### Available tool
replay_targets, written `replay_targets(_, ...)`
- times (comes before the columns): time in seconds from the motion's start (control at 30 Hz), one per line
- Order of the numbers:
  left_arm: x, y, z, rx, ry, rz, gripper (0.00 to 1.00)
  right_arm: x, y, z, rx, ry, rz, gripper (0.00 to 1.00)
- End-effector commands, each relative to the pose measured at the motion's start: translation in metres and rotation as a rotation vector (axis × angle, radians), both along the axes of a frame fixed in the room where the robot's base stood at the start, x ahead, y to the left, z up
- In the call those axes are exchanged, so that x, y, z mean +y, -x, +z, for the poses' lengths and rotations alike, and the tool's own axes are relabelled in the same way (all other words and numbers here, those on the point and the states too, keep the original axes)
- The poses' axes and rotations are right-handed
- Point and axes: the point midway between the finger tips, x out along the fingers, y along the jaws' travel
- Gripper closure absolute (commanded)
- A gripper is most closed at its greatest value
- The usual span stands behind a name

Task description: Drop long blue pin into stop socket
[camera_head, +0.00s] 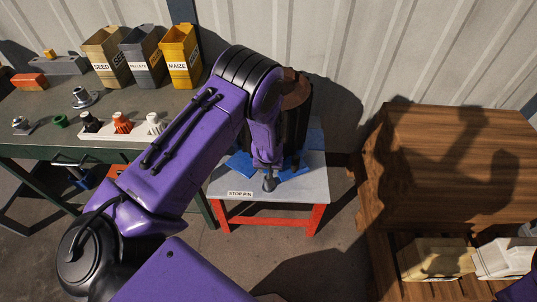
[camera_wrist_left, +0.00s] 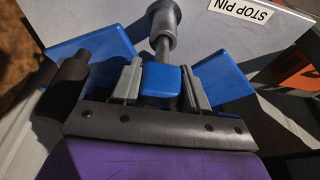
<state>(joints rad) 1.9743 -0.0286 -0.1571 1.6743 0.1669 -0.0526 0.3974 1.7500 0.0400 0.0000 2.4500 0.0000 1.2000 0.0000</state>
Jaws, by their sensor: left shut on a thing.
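My left gripper (camera_head: 266,163) reaches down over the small table with the "STOP PIN" label (camera_head: 240,193). In the left wrist view its two grey fingers (camera_wrist_left: 162,84) are shut on a blue block-shaped piece (camera_wrist_left: 160,80), which looks like the head of the blue pin. The right gripper is not in view.
Blue angled plates (camera_wrist_left: 225,78) flank the fingers closely, and a black cylinder (camera_wrist_left: 68,85) stands at the left. The green bench (camera_head: 40,105) holds bins and coloured knobs. A wooden cabinet (camera_head: 460,140) stands at the right. Bare floor lies between table and cabinet.

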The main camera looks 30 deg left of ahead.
Motion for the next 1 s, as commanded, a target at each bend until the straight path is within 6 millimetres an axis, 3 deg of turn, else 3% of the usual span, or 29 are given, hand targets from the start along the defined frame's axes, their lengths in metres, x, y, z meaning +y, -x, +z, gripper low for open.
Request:
replay_targets(0.7, 0.000, 0.000, -0.019, 0.000, 0.000, 0.000, 0.89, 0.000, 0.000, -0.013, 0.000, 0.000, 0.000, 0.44)
replay_targets(0.73, 0.000, 0.000, -0.017, -0.001, -0.001, 0.000, 0.46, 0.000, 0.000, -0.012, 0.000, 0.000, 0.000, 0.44)
replay_targets(0.8, 0.000, 0.000, -0.017, -0.001, 0.001, 0.000, 0.26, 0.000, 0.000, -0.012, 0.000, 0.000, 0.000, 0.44)
replay_targets(1.0, 0.000, 0.000, -0.018, 0.000, 0.000, 0.000, 0.26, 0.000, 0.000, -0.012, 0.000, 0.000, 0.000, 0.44)
